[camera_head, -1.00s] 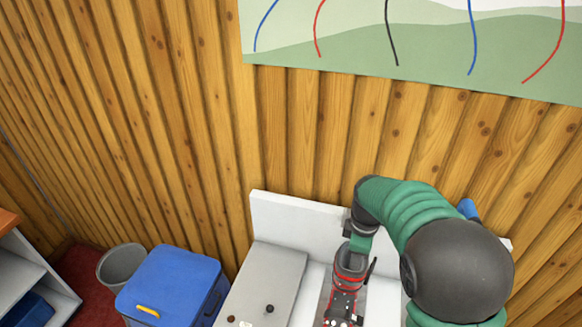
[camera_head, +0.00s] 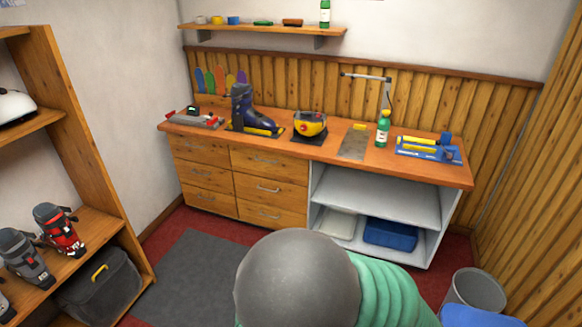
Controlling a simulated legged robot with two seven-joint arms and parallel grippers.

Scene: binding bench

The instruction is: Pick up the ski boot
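A dark blue ski boot (camera_head: 241,108) stands upright on the wooden workbench (camera_head: 335,163), toward its left end, with a yellow and black piece at its base. A red and black ski boot (camera_head: 60,232) and a grey ski boot (camera_head: 24,258) stand on the wooden shelf unit at the left. Neither of my grippers shows, so I cannot see whether either holds anything.
On the bench are a yellow and black device (camera_head: 310,124), a green bottle (camera_head: 383,131) and a blue tool (camera_head: 428,152). A grey bin (camera_head: 474,292) and a blue container (camera_head: 478,317) stand at lower right. A grey mat (camera_head: 196,275) lies clear before the drawers.

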